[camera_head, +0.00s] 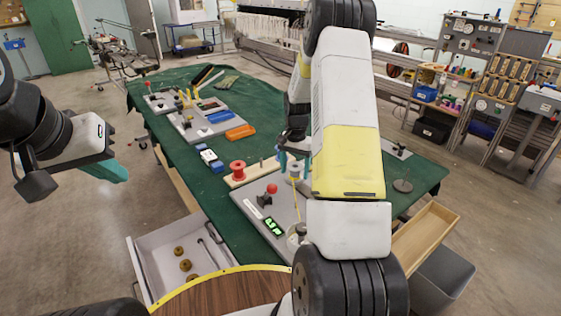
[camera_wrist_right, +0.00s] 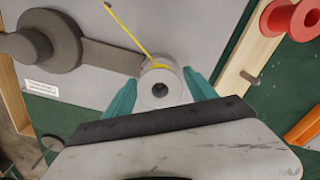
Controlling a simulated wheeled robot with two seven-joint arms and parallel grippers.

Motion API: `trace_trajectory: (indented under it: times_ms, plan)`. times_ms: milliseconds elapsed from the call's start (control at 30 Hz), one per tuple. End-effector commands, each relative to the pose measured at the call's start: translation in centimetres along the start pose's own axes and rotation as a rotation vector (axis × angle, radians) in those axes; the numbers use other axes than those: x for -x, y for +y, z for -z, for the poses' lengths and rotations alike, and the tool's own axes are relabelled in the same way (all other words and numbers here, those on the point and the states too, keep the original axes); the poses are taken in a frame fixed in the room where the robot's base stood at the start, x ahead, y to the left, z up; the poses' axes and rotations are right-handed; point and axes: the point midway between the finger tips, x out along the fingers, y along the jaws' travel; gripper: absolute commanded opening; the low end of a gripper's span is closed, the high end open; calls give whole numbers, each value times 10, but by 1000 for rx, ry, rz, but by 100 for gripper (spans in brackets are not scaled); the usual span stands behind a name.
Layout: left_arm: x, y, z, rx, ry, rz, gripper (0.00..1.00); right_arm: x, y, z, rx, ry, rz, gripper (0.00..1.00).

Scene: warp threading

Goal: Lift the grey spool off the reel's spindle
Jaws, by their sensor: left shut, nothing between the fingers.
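The grey spool (camera_head: 295,171) stands over the grey board (camera_head: 240,195), with yellow thread running from it. In the right wrist view the spool (camera_wrist_right: 150,78) shows end-on, its centre hole dark; I cannot tell how far the spindle reaches into it. My right gripper (camera_wrist_right: 160,78) has one teal finger on each side of the spool, very close to it. Whether the fingers press on it is unclear. My arm hides part of the reel area in the head view. My left gripper (camera_head: 112,171) is shut and empty, off the table's left side.
A red spool (camera_head: 238,171) stands on a wooden strip (camera_head: 250,173) beside the grey board; a bare peg (camera_wrist_right: 251,77) rises from the strip. A red-topped knob (camera_head: 271,189) and green display (camera_head: 272,226) are on the board. An open drawer (camera_head: 146,272) juts out at the near left.

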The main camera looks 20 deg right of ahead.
Motion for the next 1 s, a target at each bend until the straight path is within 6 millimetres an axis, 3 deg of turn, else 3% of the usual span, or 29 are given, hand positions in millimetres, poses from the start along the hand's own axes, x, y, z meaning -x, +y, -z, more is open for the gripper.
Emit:
trace_trajectory:
  times_ms: [33, 200, 367, 1000]
  plan:
    - [0, 0, 0, 0, 0, 0, 0, 0, 0, 0, 0, 0, 0, 53]
    - [0, 0, 0, 0, 0, 0, 0, 0, 0, 0, 0, 0, 0, 22]
    - [0, 0, 0, 0, 0, 0, 0, 4, 0, 0, 0, 1, 1, 22]
    - [0, 0, 0, 0, 0, 0, 0, 49, 0, 0, 0, 2, 1, 22]
